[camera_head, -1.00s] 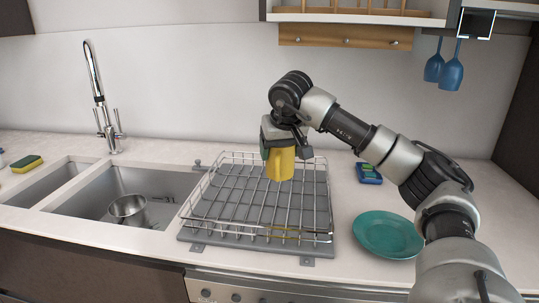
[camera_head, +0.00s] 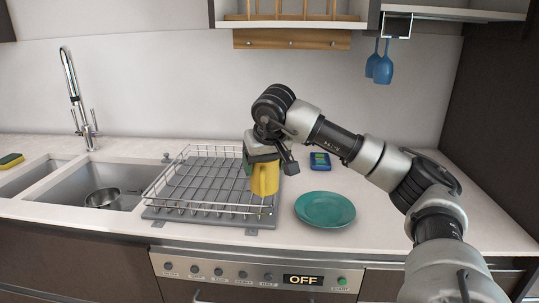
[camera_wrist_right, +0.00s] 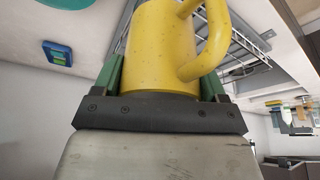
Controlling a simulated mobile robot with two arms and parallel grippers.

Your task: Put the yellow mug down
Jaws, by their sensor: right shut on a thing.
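The yellow mug (camera_head: 265,180) is held by my right gripper (camera_head: 262,160) over the right edge of the dish rack (camera_head: 185,215). In the right wrist view the mug (camera_wrist_right: 165,50) sits between the two green fingers of my right gripper (camera_wrist_right: 165,85), with its handle to the right. The mug looks raised above the counter; the exact gap beneath it is hard to tell. A teal plate (camera_head: 325,209) lies on the counter to the right of the mug. My left gripper is not in view.
The sink (camera_head: 75,190) with a metal pot (camera_head: 103,198) is to the left.

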